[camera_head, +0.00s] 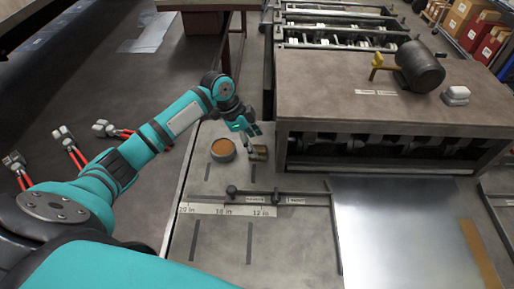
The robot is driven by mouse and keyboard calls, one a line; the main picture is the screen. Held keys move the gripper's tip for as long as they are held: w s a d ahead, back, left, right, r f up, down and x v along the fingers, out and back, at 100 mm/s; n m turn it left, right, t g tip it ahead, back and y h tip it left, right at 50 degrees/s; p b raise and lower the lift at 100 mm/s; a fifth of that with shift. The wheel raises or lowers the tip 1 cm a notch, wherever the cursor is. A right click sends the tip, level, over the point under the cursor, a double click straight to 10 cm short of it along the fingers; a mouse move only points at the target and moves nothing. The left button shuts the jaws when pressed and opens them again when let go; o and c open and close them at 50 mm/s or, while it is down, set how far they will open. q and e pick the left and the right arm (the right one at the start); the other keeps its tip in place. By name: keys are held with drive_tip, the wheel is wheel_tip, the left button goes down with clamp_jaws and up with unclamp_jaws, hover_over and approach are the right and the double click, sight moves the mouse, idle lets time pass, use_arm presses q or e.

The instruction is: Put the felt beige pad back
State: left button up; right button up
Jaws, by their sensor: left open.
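My left gripper (248,139) reaches in from the left and points down over the grey worktop. It is open. A small tan-brown block (260,153), possibly the felt beige pad, lies on the worktop right at its fingertips; I cannot tell whether they touch. A round tin (222,150) with an orange-brown top stands just left of the gripper. A small pale block (455,95) lies on the raised machine top at the right; its material is too small to tell. My right gripper is not in view.
The raised machine housing (390,85) stands right of the gripper, with a dark cylinder (419,67) and a yellow-handled tool (377,62) on top. A bar (280,194) and an inch scale (228,209) lie in front. A metal sheet (400,235) covers the front right.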

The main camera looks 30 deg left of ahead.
use_arm(q)
drive_tip(key=b+v, duration=0.1)
drive_tip(key=v, duration=0.7)
drive_tip(key=shift+r, duration=0.25)
